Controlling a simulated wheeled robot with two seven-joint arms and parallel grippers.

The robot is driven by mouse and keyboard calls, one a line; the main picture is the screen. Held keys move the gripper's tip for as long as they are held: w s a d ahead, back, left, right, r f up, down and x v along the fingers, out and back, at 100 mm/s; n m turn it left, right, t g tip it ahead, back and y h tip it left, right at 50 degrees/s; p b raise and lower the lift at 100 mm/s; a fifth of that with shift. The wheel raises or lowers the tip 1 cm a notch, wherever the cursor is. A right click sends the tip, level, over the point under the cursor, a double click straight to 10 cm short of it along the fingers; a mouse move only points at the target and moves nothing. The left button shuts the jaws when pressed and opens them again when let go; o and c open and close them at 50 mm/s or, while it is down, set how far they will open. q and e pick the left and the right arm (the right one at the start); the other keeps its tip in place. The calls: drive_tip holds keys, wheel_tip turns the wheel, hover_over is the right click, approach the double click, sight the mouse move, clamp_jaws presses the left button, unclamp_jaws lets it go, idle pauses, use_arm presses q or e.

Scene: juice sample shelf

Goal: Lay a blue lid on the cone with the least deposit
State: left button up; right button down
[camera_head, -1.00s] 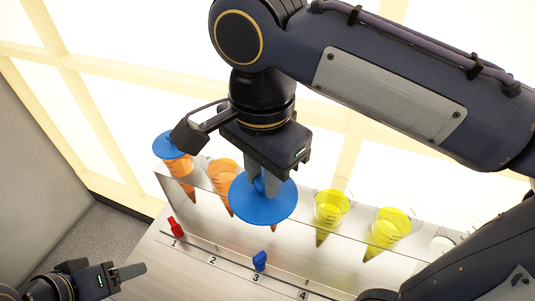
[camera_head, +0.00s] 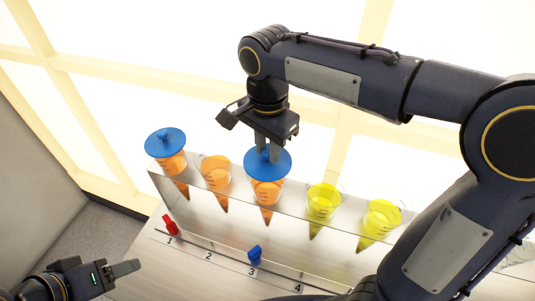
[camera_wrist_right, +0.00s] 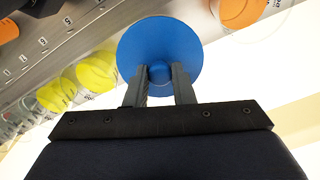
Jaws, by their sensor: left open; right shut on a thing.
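My right gripper (camera_head: 267,152) is shut on the knob of a blue lid (camera_head: 281,164). The lid is at the mouth of the third cone (camera_head: 267,190) from the left, which holds orange juice; I cannot tell if it touches the rim. The lid fills the middle of the right wrist view (camera_wrist_right: 140,45). The leftmost orange cone (camera_head: 174,165) wears another blue lid (camera_head: 160,145). An open orange cone (camera_head: 216,177) stands between them. Two open yellow cones (camera_head: 322,203) (camera_head: 379,220) stand to the right. Deposits are too small to compare. My left gripper (camera_head: 125,267) is open and empty.
The cones hang in a slanted clear and metal rack (camera_head: 194,212). Numbers run along its front ledge. A red marker (camera_head: 170,226) stands by number 1 and a blue marker (camera_head: 254,256) by number 3. My right arm covers the rack's right end.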

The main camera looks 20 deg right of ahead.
sight(267, 152)
drive_tip(key=shift+s+f, duration=0.1)
drive_tip(key=shift+f, duration=1.25)
drive_tip(key=shift+f, duration=0.1)
drive_tip(key=c, duration=1.2)
unclamp_jaws()
drive_tip(key=shift+c, duration=0.2)
wheel_tip(267, 152, up, 12)
drive_tip(key=shift+p, duration=0.45)
